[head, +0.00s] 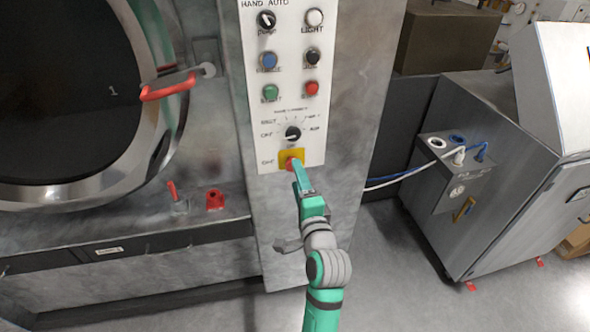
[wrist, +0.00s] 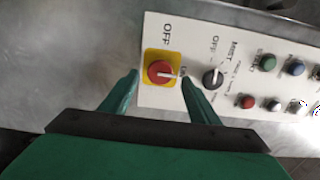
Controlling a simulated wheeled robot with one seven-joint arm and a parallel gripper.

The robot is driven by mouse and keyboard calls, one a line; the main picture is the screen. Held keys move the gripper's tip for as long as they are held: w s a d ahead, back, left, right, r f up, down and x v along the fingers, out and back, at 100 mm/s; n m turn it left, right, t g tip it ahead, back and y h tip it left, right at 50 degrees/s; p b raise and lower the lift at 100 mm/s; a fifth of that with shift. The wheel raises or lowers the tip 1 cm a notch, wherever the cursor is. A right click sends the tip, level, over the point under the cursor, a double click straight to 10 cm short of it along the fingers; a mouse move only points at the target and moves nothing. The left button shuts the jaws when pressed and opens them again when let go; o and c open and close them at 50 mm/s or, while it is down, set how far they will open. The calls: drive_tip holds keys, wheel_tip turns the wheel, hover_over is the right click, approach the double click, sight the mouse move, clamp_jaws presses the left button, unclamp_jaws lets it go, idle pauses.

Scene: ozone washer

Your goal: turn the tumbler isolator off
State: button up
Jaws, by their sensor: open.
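The tumbler isolator is a red rotary knob (wrist: 158,72) on a yellow square plate, low on the white control panel. Its pale pointer mark faces right in the wrist view, toward a label partly hidden by a finger. The word OFF stands above the plate there. In the head view the yellow plate (head: 284,156) shows, with the knob mostly covered by my gripper. My gripper (wrist: 160,80) is open, with one green finger on each side of the knob. I cannot tell whether the fingers touch it. In the head view my gripper (head: 296,168) reaches the panel from below.
A black selector (head: 293,133) sits just above the isolator, with several coloured buttons higher on the panel. The round washer door (head: 70,90) with a red handle (head: 168,87) is at left. A grey wheeled cabinet (head: 500,165) stands at right. The floor between is clear.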

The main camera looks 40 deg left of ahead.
drive_tip(key=shift+x, duration=2.1)
drive_tip(key=c, duration=1)
drive_tip(key=shift+n, duration=8.9)
